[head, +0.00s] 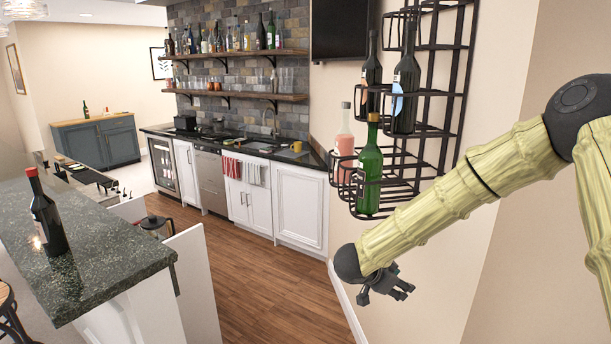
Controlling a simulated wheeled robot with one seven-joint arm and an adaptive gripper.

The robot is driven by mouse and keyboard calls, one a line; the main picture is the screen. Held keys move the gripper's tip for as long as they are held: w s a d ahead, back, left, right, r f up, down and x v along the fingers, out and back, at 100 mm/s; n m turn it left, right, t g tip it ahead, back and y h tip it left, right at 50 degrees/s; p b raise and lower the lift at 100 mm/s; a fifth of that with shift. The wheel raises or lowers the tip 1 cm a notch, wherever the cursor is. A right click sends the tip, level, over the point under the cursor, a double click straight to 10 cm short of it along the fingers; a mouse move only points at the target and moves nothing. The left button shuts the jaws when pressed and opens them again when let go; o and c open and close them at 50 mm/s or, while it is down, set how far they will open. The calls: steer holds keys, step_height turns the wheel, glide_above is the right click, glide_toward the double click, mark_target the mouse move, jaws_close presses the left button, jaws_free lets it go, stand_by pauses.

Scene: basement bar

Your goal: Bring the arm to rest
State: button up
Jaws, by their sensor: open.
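My arm, with pale yellow-green links and dark joints, reaches in from the right edge of the head view and slopes down to the left. My gripper (400,291) is at its end, in front of the beige wall and below the wall rack. It is small and dark, its fingers point to the lower right, and it is open. I see nothing between the fingers.
A black wire rack (447,95) on the wall holds several bottles, including a green bottle (369,172) close above my forearm. A dark bottle (48,218) stands on the granite counter (110,245) at left. The wooden floor (245,275) between is clear.

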steer(key=s+a+f+n+y+b, duration=0.1)
steer(key=s+f+n+y, duration=0.15)
steer(key=s+f, duration=0.55)
steer(key=s+a+f+n+y+b, duration=0.1)
steer(key=s+f+n, duration=0.25)
steer(key=f, duration=0.85)
steer(key=s+f+n+y+b, duration=0.1)
steer(key=s+f+n+y, duration=0.1)
steer(key=s+f, duration=0.6)
steer(key=s+f+n+g+y+b, duration=0.1)
steer(key=s+f, duration=0.5)
steer(key=s, duration=0.7)
steer(key=s+f+n+g+y+b, duration=0.1)
steer(key=s+f+n+g, duration=0.3)
steer(key=s, duration=0.9)
step_height(320, 180, down, 3)
steer(key=shift+s+f+g+y+b, duration=0.1)
steer(key=shift+s+g+y+b, duration=0.25)
steer(key=shift+y, duration=0.1)
steer(key=shift+w, duration=0.1)
